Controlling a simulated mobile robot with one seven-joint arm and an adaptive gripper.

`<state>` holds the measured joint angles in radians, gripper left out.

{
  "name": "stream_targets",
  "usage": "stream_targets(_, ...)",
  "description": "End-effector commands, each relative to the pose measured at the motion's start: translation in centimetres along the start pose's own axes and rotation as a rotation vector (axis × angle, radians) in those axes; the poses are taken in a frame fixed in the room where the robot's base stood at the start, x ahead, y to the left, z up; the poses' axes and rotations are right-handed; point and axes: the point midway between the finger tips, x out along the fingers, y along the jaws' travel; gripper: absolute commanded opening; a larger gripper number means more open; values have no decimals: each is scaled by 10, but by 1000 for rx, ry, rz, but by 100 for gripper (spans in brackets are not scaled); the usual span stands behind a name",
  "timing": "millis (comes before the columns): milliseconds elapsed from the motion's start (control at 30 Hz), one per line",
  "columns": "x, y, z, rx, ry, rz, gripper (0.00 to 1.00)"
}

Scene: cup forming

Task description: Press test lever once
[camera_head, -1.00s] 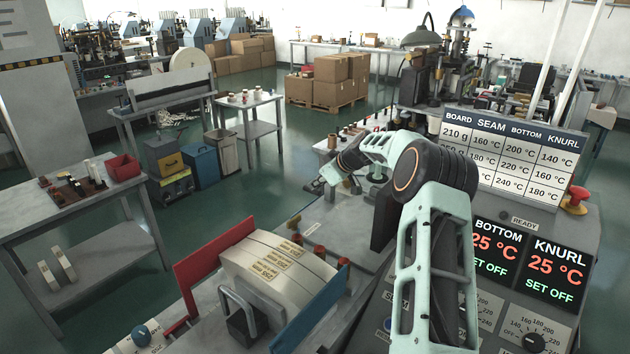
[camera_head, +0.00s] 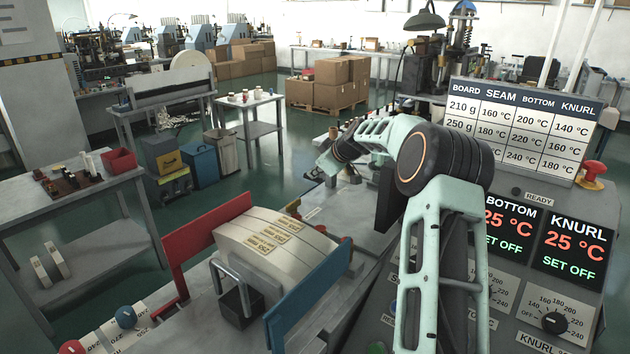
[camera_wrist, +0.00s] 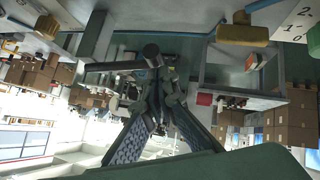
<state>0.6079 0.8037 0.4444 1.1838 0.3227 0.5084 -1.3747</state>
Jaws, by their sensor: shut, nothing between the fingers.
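My gripper (camera_head: 326,162) is at the far end of my arm, past the middle of the machine bench (camera_head: 372,232) in the head view. It looks shut, with nothing held. In the wrist view, its dark fingers (camera_wrist: 160,118) come together near the centre. A dark bar with a round end (camera_wrist: 150,50) shows just beyond the fingertips; I cannot tell whether it is the test lever or whether the fingers touch it. No lever is clearly recognisable in the head view, where my arm covers part of the bench and panel.
A control panel (camera_head: 540,205) with two lit displays stands right, under a temperature chart (camera_head: 520,130) and beside a red mushroom button (camera_head: 592,172). A paper stack (camera_head: 270,245) lies between red and blue side plates. Blue (camera_head: 126,316) and red (camera_head: 71,347) knobs are lower left.

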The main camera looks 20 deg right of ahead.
Motion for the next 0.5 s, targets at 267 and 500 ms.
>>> stream_targets(267,10,-7,11,-51,-1,49,0)
stream_targets(500,15,-10,16,-96,-1,94,0)
